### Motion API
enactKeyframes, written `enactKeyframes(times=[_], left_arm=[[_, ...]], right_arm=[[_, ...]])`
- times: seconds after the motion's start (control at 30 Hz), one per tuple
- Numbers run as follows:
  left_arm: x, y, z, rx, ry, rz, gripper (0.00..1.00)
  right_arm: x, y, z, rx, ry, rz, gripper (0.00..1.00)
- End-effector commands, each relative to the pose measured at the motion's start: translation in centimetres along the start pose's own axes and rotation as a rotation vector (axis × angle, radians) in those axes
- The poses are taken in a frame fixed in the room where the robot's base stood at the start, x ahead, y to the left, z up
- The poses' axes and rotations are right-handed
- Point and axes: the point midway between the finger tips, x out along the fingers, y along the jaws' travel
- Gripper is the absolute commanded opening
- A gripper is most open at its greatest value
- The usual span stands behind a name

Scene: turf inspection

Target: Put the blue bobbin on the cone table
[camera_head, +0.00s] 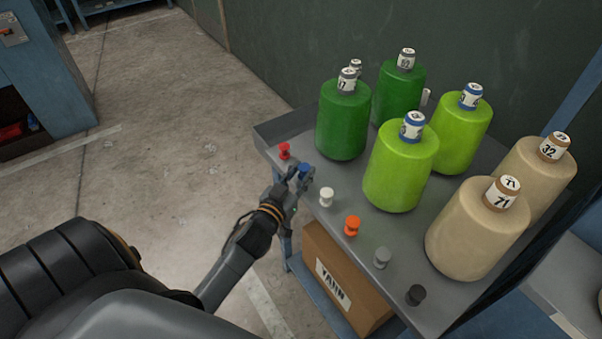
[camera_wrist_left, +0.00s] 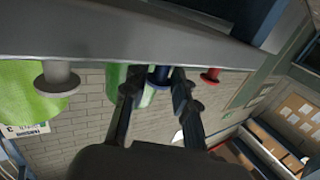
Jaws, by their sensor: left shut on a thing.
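The blue bobbin (camera_head: 305,169) is at the near left edge of the grey cone table (camera_head: 318,211), in the row of small bobbins. My left gripper (camera_head: 297,178) is shut on the blue bobbin. In the left wrist view the blue bobbin (camera_wrist_left: 158,74) sits between the two fingers, close against the grey table surface, which shows along the top. I cannot tell whether its base touches the table. My right gripper is not in view.
A red bobbin (camera_head: 284,151) and a white bobbin (camera_head: 326,196) stand on either side. Orange (camera_head: 352,225), grey (camera_head: 382,257) and dark (camera_head: 415,294) bobbins continue the row. Large green (camera_head: 342,122), lime (camera_head: 400,170) and beige (camera_head: 472,240) cones stand behind. A yarn box (camera_head: 350,283) sits below.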

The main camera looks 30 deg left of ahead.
Motion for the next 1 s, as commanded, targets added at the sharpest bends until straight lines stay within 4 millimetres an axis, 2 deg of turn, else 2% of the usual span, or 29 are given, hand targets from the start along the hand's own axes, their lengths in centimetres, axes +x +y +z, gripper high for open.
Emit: enactKeyframes(times=[0.23,0.27,0.33,0.37,0.73,0.87,1.0], left_arm=[[0.0,0.0,0.3,0.000,0.000,0.000,0.06],[0.0,0.0,0.2,0.000,0.000,0.000,0.34],[0.0,0.0,0.2,0.000,0.000,0.000,0.48],[0.0,0.0,0.2,0.000,0.000,0.000,0.50],[-0.3,0.0,-0.1,0.000,-0.001,0.000,0.50],[-2.2,0.0,0.1,-0.001,-0.004,0.000,0.50],[-5.3,0.0,0.2,-0.001,-0.005,-0.001,0.50]], right_arm=[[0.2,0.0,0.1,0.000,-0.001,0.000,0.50],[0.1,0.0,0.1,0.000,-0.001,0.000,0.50],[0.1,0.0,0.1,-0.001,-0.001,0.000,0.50],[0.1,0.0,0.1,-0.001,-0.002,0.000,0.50],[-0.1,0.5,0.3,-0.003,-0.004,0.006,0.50],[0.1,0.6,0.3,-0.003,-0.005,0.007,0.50],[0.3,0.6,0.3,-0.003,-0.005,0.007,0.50]])
